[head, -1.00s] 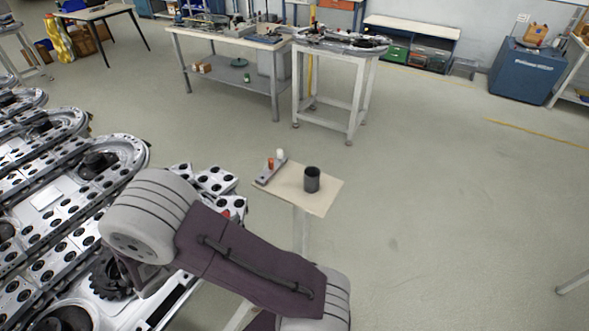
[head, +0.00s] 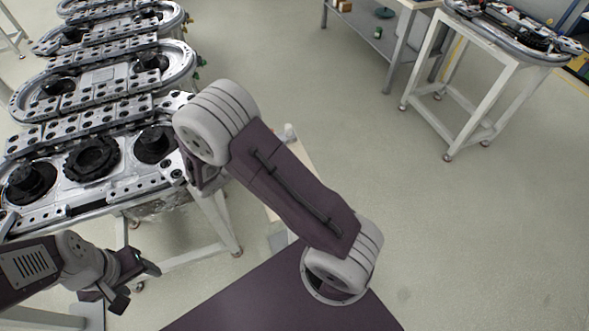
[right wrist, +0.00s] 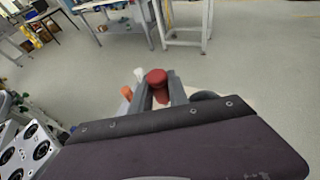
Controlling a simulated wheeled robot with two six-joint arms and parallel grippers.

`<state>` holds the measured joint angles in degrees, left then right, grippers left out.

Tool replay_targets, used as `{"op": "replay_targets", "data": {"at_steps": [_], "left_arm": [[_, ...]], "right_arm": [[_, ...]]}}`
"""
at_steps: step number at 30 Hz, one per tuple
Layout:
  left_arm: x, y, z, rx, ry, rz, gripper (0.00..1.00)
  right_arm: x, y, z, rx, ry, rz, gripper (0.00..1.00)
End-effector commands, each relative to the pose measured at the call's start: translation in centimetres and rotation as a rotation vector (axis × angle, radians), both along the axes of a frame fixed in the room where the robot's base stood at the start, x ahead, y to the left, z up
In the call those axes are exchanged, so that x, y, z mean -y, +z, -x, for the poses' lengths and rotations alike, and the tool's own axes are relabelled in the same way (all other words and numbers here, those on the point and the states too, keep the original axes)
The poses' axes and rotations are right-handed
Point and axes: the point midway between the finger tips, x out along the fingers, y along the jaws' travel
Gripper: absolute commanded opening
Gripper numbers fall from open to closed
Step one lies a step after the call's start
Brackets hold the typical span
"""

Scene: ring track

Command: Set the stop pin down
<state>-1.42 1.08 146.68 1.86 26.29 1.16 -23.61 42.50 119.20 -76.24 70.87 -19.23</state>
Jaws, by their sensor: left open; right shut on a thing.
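The stop pin (right wrist: 156,78), with a round red head, is between the two grey fingers of my right gripper (right wrist: 158,92) in the right wrist view. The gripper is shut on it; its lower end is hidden. An orange-topped pin (right wrist: 126,92) and a white-topped pin (right wrist: 139,74) show just left of the fingers. A dark cup (right wrist: 206,95) is partly visible on the right. In the head view my right arm hides the right gripper and most of the small beige stand (head: 300,160). My left gripper (head: 136,284) is open and empty at the lower left.
A metal ring track (head: 95,125) on a white frame fills the left. A white table (head: 480,80) with track parts stands at the upper right, beside a grey workbench (head: 375,40). The floor on the right is clear.

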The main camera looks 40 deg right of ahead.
Motion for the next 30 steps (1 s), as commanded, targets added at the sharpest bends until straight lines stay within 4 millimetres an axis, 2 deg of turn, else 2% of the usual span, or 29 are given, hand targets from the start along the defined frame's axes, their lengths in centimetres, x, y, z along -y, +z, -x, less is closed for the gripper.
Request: {"op": "replay_targets", "data": {"at_steps": [4,10,17,22,25,30], "left_arm": [[0.0,-0.2,0.0,0.0,0.0,0.0,0.6],[0.0,-0.4,0.0,0.0,0.0,0.0,0.6],[0.0,-0.5,0.0,0.0,0.0,0.0,0.6],[0.0,-0.6,0.0,0.0,0.0,0.0,0.6],[0.0,-0.6,0.0,0.0,0.0,0.0,0.6],[0.0,-0.6,0.0,0.0,0.0,0.0,0.6]], "right_arm": [[0.2,-0.7,0.1,-0.004,-0.004,0.001,0.0],[0.1,-4.9,0.1,-0.006,-0.004,0.002,0.0],[0.1,-6.4,0.0,-0.002,-0.003,0.001,0.0],[0.1,-9.5,0.0,-0.004,-0.004,0.001,0.0],[0.1,-10.2,0.0,-0.001,-0.004,0.0,0.0],[0.1,-10.1,0.0,0.0,-0.004,0.0,0.0]]}}
